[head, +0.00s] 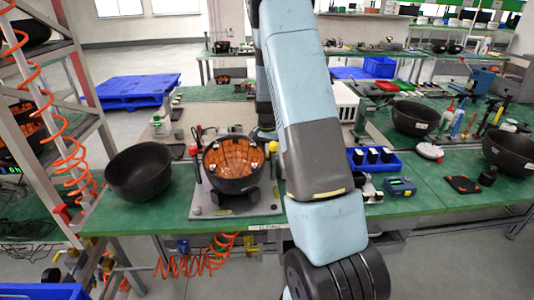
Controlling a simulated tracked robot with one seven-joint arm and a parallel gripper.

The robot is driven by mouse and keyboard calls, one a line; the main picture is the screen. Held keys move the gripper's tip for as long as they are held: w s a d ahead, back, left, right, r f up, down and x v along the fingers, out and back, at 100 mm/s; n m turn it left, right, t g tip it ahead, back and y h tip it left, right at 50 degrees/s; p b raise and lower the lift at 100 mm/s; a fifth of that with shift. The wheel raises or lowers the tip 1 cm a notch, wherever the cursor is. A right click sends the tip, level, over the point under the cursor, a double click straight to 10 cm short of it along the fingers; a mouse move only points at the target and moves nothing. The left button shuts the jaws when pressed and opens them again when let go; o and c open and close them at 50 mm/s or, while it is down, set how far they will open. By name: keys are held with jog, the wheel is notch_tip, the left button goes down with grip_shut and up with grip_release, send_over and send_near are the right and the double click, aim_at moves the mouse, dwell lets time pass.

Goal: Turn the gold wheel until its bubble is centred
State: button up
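I cannot clearly make out a gold wheel or a bubble at this size. A black bowl with an orange, lined inside (233,160) sits in a fixture on a grey base plate (208,205) on the green bench. Red-tipped posts stand around the bowl. My arm comes down through the middle of the picture, just right of the fixture, and hides part of the bench. My gripper is not in view.
An empty black bowl (138,173) stands left of the fixture. A coiled orange hose and metal rack (75,50) rise at the left. A blue tray (374,160) with black blocks, a blue-grey device (399,187) and more black bowls (415,117) crowd the right side.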

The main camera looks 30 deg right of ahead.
jog(key=shift+c, duration=1.3)
jog(key=shift+n, duration=1.6)
jog(key=o, duration=0.8)
jog(key=shift+c, duration=0.2)
notch_tip(320, 180, up, 14)
jog(key=shift+f, duration=0.15)
jog(key=shift+a, duration=0.1)
